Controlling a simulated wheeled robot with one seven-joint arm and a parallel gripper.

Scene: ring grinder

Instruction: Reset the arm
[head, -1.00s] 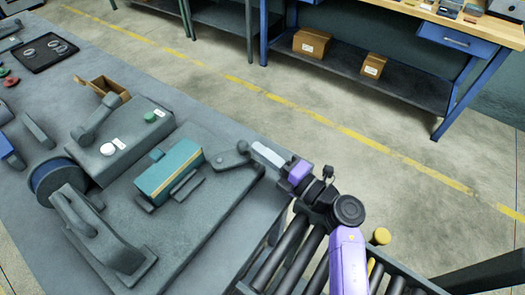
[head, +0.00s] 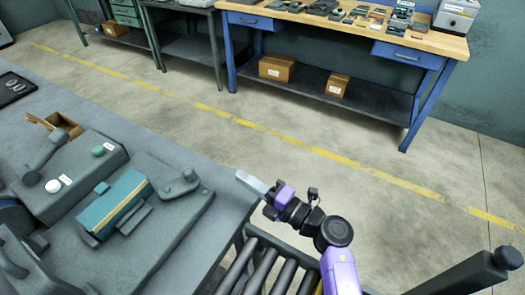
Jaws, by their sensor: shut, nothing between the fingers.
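My gripper (head: 243,177) is at the end of my purple and black arm, in the middle of the head view. It is shut and holds nothing. Its tip is just beyond the right edge of the grey workbench (head: 150,145), right of the grinder's dark lever knob (head: 190,175), with a gap between them. The grinder, with its teal block (head: 115,205) and grey control box (head: 75,172), stands on the bench at the left. The grinder's left part is cut off by the picture edge.
A roller rack (head: 265,270) stands below my arm, with a dark post (head: 505,258) at the right. A black tray (head: 12,88) and an open cardboard box (head: 62,126) lie on the bench. A blue-legged workbench (head: 330,28) stands at the back. The floor between is clear.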

